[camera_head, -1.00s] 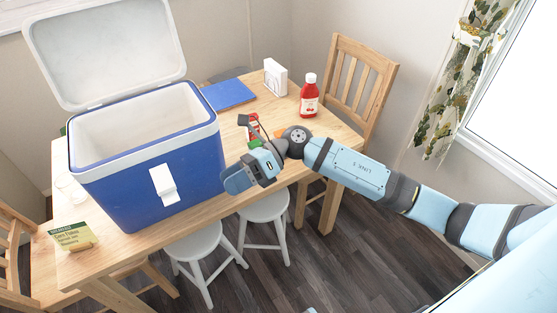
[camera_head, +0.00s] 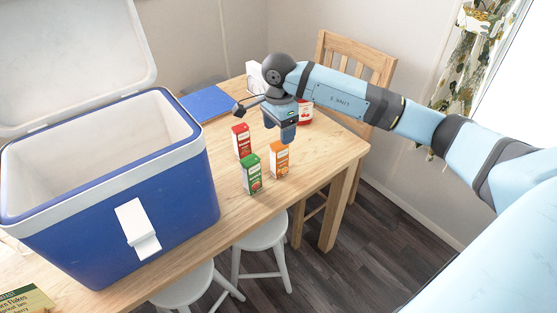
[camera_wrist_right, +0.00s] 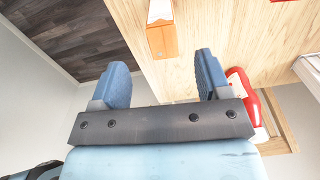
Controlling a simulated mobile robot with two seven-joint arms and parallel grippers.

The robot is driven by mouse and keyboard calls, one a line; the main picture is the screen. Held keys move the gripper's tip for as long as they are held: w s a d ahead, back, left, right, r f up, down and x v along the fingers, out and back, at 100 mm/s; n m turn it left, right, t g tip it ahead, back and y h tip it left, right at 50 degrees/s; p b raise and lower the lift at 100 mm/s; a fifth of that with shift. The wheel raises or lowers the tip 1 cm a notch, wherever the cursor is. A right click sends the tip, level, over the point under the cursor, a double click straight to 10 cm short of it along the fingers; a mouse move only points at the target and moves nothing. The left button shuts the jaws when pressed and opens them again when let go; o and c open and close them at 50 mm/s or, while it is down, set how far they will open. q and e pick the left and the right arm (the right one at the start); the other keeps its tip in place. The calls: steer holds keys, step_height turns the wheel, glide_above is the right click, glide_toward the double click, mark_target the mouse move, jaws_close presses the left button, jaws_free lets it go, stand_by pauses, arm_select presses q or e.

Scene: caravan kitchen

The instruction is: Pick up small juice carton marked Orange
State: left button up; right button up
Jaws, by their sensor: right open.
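The small orange juice carton (camera_head: 279,160) stands upright on the wooden table, right of a green carton (camera_head: 251,174) and a red carton (camera_head: 241,142). My right gripper (camera_head: 288,133) is just above and behind it in the head view, fingers pointing down. The right wrist view shows the gripper (camera_wrist_right: 160,80) open and empty, with the orange carton (camera_wrist_right: 162,38) beyond the fingertips, apart from them. The carton's label is too small to read. My left gripper is in neither view.
A large open blue cooler (camera_head: 120,200) takes up the table's left side. A red bottle (camera_head: 305,112) stands behind my right gripper, also in the right wrist view (camera_wrist_right: 245,95). A blue flat item (camera_head: 208,103) lies farther back. The table's front right corner is clear.

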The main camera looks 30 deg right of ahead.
mark_target(279, 148)
steer(key=f, duration=0.7)
steer(key=shift+w+d+f+b, duration=0.15)
steer(key=shift+d+f+b, duration=0.05)
steer(key=shift+f+b, duration=0.1)
steer(key=shift+r, duration=0.1)
steer(key=c, duration=1.1)
